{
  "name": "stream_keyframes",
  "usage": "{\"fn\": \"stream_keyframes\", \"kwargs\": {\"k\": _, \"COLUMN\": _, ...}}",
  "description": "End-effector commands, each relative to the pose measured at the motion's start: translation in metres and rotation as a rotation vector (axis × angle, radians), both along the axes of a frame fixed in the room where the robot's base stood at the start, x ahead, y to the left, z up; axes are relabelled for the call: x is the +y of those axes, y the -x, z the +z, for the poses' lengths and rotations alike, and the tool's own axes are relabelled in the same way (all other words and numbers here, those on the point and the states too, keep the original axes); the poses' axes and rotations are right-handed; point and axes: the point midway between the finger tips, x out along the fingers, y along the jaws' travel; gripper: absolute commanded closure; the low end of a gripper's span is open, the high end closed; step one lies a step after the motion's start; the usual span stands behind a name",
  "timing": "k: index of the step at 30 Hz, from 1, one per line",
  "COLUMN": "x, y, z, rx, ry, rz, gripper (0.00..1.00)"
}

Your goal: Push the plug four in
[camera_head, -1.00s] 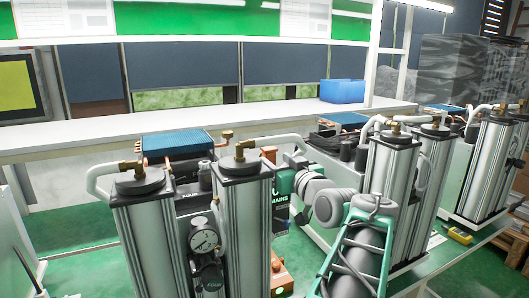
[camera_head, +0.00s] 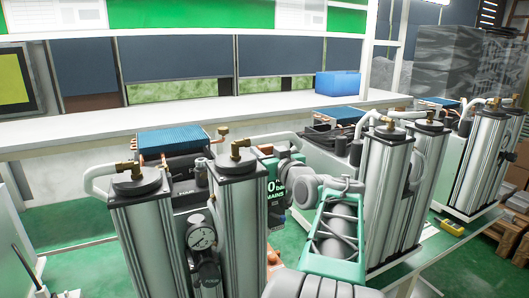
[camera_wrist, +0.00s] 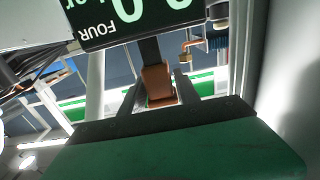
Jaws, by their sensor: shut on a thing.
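In the wrist view, my gripper (camera_wrist: 156,94) has its two dark fingers on either side of an orange-brown plug (camera_wrist: 157,78). A dark strip or stem runs up from the plug towards a dark green sign (camera_wrist: 130,22) marked FOUR, seen upside down. I cannot tell whether the plug sits in a socket. In the head view, my arm reaches up to the sign marked MAINS (camera_head: 277,192), just right of the near twin-column unit (camera_head: 238,220). My fingertips and the plug are hidden there.
The near unit carries a pressure gauge (camera_head: 202,238) and brass fittings. More column units (camera_head: 385,195) stand close on the right. A white bench (camera_head: 100,128) with a blue box (camera_head: 338,84) runs behind. An orange-brown part (camera_head: 274,258) shows low beside the near column.

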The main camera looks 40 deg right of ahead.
Motion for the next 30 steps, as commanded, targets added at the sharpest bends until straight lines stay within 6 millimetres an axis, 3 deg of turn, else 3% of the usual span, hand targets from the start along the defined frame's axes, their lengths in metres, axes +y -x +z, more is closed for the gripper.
{"fn": "stream_keyframes", "kwargs": {"k": 7, "x": 0.0, "y": 0.0, "z": 0.0, "rx": 0.0, "ry": 0.0, "rz": -0.001, "gripper": 1.0}}
{"fn": "stream_keyframes", "kwargs": {"k": 22, "x": 0.0, "y": 0.0, "z": -0.001, "rx": 0.0, "ry": 0.0, "rz": -0.001, "gripper": 1.0}}
{"fn": "stream_keyframes", "kwargs": {"k": 30, "x": 0.0, "y": 0.0, "z": -0.033, "rx": 0.001, "ry": 0.0, "rz": -0.001, "gripper": 1.0}}
